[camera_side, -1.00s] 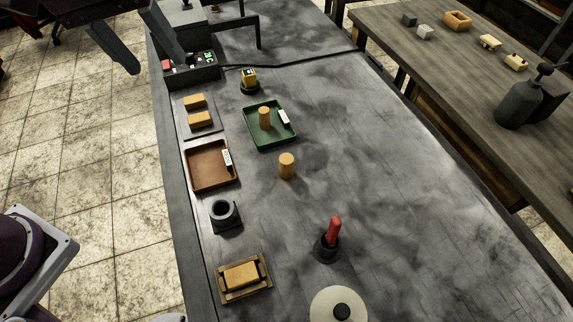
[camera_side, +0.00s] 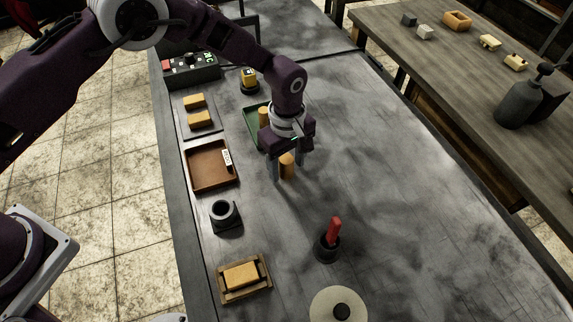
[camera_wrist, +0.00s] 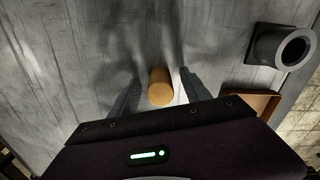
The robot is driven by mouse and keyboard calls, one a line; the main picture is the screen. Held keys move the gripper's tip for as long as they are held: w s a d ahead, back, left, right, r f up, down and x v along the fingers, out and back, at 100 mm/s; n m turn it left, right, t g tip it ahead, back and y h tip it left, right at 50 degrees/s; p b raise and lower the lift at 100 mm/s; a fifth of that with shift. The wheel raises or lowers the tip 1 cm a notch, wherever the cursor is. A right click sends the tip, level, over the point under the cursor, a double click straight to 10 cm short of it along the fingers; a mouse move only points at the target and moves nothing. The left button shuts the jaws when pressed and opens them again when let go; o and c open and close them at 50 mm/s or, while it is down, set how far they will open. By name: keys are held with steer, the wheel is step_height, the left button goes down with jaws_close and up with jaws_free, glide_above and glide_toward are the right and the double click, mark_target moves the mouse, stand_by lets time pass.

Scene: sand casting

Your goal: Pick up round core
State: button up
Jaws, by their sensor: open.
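The round core, a tan upright cylinder (camera_side: 287,168), stands on the dark table right of the brown tray. My gripper (camera_side: 287,172) is lowered over it, open, with its fingers on either side of the core. In the wrist view the core (camera_wrist: 160,88) sits between the two fingers (camera_wrist: 158,95), and I cannot tell whether either finger touches it. A second tan cylinder (camera_side: 263,116) stands in the green tray (camera_side: 251,127), which my gripper partly hides.
The brown tray (camera_side: 196,180) and a black ring holder (camera_side: 225,216) lie to the left; the holder also shows in the wrist view (camera_wrist: 262,45). A red-handled tool in a black cup (camera_side: 328,245) stands nearer. The table right of the core is clear.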

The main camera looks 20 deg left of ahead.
mark_target(283, 162)
jaws_close()
steer(key=shift+r, duration=0.1)
step_height(283, 162, up, 9)
steer(key=shift+f, duration=0.1)
steer(key=shift+s+a+r, duration=0.25)
steer(key=shift+s+r, duration=0.25)
steer(key=s+a, duration=0.3)
steer(key=s, duration=0.4)
steer(key=s+a+r, duration=0.1)
steer(key=s+a, duration=0.3)
steer(key=s, duration=0.3)
steer(key=shift+s+r, duration=0.3)
steer(key=shift+s, duration=0.1)
